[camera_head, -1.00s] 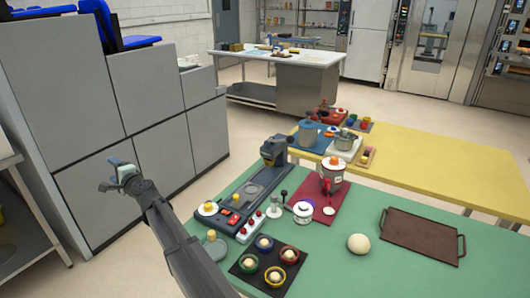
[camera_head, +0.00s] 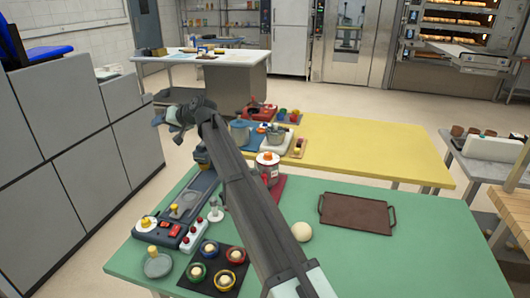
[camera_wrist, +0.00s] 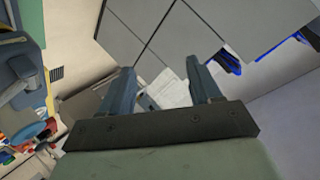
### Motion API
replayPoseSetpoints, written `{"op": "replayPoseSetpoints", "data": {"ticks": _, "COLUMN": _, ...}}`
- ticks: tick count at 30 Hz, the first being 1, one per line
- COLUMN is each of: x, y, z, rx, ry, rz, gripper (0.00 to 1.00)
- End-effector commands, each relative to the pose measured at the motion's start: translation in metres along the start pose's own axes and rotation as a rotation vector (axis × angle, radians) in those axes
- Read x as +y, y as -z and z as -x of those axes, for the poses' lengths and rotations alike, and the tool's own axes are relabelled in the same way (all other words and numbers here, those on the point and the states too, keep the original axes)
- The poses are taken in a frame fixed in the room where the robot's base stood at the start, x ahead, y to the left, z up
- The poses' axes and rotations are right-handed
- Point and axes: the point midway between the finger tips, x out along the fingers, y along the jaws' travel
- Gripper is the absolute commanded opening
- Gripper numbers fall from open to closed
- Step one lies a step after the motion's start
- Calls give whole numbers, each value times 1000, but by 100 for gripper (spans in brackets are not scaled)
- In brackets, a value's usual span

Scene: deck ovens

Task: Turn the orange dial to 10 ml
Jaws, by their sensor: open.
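Two orange-yellow knobs show on the left of the green table in the head view. One knob (camera_head: 145,222) sits on a white disc on the grey console, and another knob (camera_head: 152,249) stands on a grey round piece in front. Any ml markings are too small to read, so I cannot tell which is the named dial or its setting. My gripper (camera_head: 166,117) is raised beyond the console, far from both knobs. In the wrist view my gripper (camera_wrist: 158,75) is open, with nothing between its fingers.
My arm crosses above the green table (camera_head: 400,255). A black tray (camera_head: 222,274) with several coloured cups, a red canister (camera_head: 268,174), a dough ball (camera_head: 301,232) and a brown tray (camera_head: 357,212) stand there. Grey cabinets (camera_head: 70,150) rise at left. The table's front right is clear.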

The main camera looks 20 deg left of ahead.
Motion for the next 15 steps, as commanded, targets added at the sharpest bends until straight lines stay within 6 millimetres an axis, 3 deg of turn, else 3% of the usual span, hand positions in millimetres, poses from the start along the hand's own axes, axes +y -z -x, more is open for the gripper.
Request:
{"op": "replayPoseSetpoints", "data": {"ticks": 1, "x": 32, "y": 7, "z": 21, "rx": -31, "ry": -61, "rz": 44, "gripper": 63}}
{"op": "replayPoseSetpoints", "data": {"ticks": 3, "x": 72, "y": 13, "z": 50, "rx": -86, "ry": -146, "rz": 103, "gripper": 63}}
{"op": "replayPoseSetpoints", "data": {"ticks": 9, "x": 180, "y": 20, "z": 146, "rx": -268, "ry": -379, "rz": 219, "gripper": 63}}
{"op": "replayPoseSetpoints", "data": {"ticks": 15, "x": 250, "y": 19, "z": 229, "rx": -427, "ry": -542, "rz": 253, "gripper": 63}}
